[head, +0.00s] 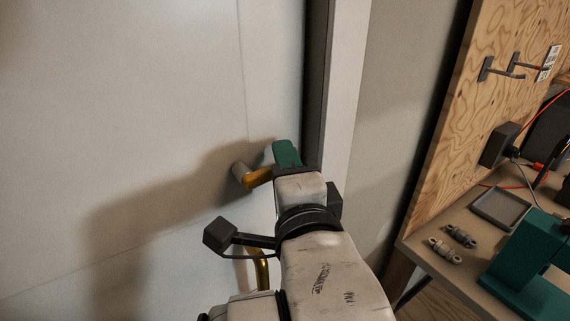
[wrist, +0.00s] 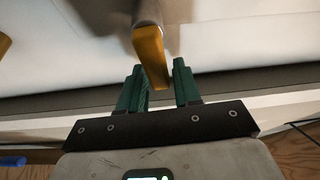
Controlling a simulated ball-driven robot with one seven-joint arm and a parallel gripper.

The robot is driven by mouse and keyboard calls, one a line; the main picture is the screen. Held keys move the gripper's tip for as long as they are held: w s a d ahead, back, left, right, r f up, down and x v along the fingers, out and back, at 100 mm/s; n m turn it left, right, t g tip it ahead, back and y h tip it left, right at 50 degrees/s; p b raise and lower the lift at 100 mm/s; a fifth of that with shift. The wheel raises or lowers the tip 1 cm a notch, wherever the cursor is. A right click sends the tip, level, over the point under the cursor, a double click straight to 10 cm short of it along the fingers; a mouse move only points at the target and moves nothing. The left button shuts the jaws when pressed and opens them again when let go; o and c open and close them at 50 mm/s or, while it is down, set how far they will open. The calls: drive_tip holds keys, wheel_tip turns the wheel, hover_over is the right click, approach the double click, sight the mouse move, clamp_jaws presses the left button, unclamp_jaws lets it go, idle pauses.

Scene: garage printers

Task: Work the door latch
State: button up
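The door (head: 130,90) is a pale flat panel filling the left of the head view, next to a dark gap and a light frame. Its latch is a brass lever (head: 258,178) on a grey round spindle (head: 240,175). My gripper (head: 287,152) has green fingers and is at the lever's free end. In the wrist view the lever's end (wrist: 153,62) reaches between the tips of my gripper (wrist: 159,68), with a gap visible on the right finger's side. The fingers are open. Contact on the left finger's side cannot be told.
A second brass piece (head: 262,270) shows below the lever, partly hidden by my arm. At right is a workbench (head: 415,240) with a grey tray (head: 499,208), small grey parts (head: 461,236) and a green machine (head: 528,265). A plywood board (head: 490,110) stands behind.

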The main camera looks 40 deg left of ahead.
drive_tip(key=shift+o, duration=0.9)
drive_tip(key=b+v, duration=0.2)
drive_tip(key=v, duration=0.8)
drive_tip(key=shift+s+d, duration=0.25)
drive_tip(key=shift+s, duration=0.05)
